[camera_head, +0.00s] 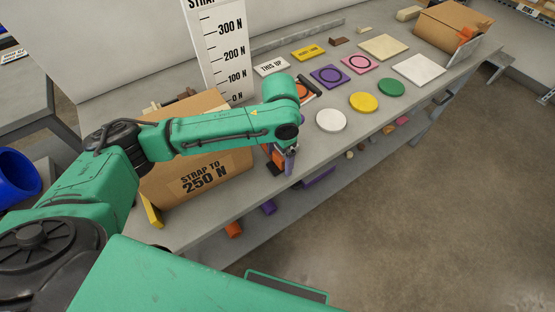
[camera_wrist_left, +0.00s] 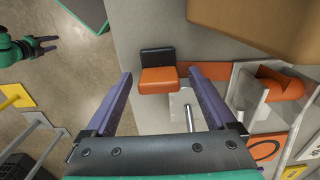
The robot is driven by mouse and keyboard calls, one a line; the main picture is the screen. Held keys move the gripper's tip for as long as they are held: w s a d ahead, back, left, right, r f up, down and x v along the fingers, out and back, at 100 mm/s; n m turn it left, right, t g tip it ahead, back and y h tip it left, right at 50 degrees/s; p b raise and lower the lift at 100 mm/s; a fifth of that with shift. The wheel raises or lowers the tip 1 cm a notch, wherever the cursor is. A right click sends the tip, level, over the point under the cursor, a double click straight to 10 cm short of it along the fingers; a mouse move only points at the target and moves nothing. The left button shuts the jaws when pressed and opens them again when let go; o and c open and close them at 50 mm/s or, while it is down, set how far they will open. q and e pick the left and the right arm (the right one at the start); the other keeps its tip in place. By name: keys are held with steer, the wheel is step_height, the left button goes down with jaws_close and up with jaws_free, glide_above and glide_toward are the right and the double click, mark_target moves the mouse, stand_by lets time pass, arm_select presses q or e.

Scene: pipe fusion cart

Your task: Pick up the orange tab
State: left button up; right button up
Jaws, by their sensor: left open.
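The orange tab (camera_wrist_left: 159,80) is a small orange block with a black part (camera_wrist_left: 157,56) on its far side, near the edge of the grey bench. In the wrist view my left gripper (camera_wrist_left: 159,74) is open, its purple fingers on either side of the tab with gaps showing. I cannot tell its height above the tab. In the head view the left gripper (camera_head: 289,163) points down at the bench's front edge, and the tab is partly hidden behind it. My right gripper (camera_wrist_left: 46,45) is open and empty, off the bench over the floor, in the wrist view.
A cardboard box (camera_head: 203,176) marked "STRAP TO 250 N" stands beside my left arm. An orange strap (camera_wrist_left: 215,70) and a metal device with an orange handle (camera_wrist_left: 281,86) lie close to the tab. Coloured discs and plates, such as a white disc (camera_head: 331,120), lie further right.

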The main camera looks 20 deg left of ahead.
arm_select(q)
steer(key=shift+s+f, duration=0.1)
steer(key=shift+f, duration=0.2)
steer(key=shift+c, duration=0.3)
jaws_close()
